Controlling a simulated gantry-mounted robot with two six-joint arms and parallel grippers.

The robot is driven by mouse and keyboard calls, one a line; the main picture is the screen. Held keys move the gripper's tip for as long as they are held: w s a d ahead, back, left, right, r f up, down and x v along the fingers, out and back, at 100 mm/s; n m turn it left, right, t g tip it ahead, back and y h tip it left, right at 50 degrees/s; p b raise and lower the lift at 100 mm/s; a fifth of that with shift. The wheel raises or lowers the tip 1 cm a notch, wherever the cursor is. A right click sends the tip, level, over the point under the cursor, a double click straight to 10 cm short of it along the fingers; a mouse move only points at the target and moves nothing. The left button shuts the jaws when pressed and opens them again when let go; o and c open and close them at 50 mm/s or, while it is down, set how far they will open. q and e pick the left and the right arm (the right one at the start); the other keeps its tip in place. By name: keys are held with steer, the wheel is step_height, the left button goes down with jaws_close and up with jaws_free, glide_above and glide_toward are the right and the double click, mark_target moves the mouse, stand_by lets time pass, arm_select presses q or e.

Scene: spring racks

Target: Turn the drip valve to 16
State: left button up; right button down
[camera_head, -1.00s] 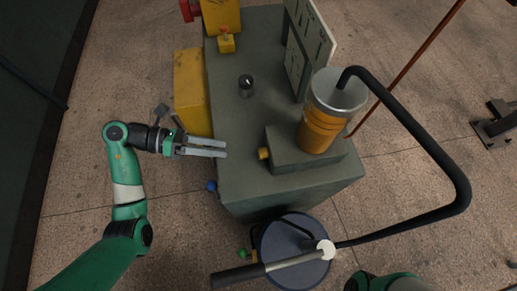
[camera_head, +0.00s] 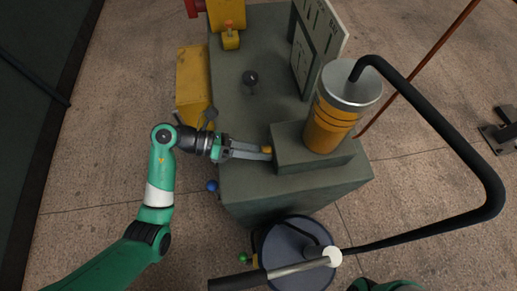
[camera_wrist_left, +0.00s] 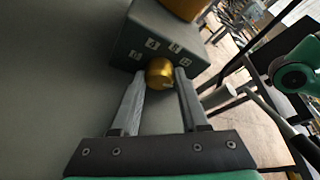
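The drip valve is a small brass knob (camera_head: 266,149) on the side of a dark grey block (camera_head: 312,158) under an orange cylinder. In the left wrist view the knob (camera_wrist_left: 160,72) sits below several small number labels (camera_wrist_left: 152,44) on the block's face; I cannot read its setting. My left gripper (camera_head: 262,154) reaches the knob from the left. In the left wrist view its fingers (camera_wrist_left: 147,76) are apart, one on each side of the knob. The right finger is close to it and a gap shows at the left finger. My right gripper is out of view.
The orange cylinder (camera_head: 331,120) with a silver top and a thick black pipe (camera_head: 480,160) stands on the block. A small black knob (camera_head: 251,77), a yellow box (camera_head: 193,85) and a white panel (camera_head: 319,25) are nearby. A round blue-grey drum (camera_head: 285,245) stands in front.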

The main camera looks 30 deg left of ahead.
arm_select(q)
jaws_close()
steer(key=shift+m, duration=0.3)
steer(key=shift+s+r+m+t+y+p, duration=0.1)
steer(key=shift+m+t+y+p, duration=0.55)
steer(key=shift+m, duration=0.55)
steer(key=m, duration=0.1)
steer(key=m+t+y, duration=0.1)
steer(key=m, duration=0.1)
steer(key=shift+d+t+y, duration=0.15)
steer(key=shift+t+y, duration=0.1)
steer(key=m+t, duration=0.2)
steer(key=m, duration=0.1)
steer(key=shift+s+f+y, duration=0.15)
steer(key=shift+f+y, duration=0.05)
steer(key=shift+y, duration=0.2)
steer(key=shift+f+m+t+b, duration=0.1)
steer(key=shift+m+t+b, duration=0.3)
steer(key=shift+m+b, duration=0.55)
steer(key=shift+m+t+b, duration=0.4)
steer(key=shift+m+t, duration=0.2)
steer(key=shift+m, duration=0.45)
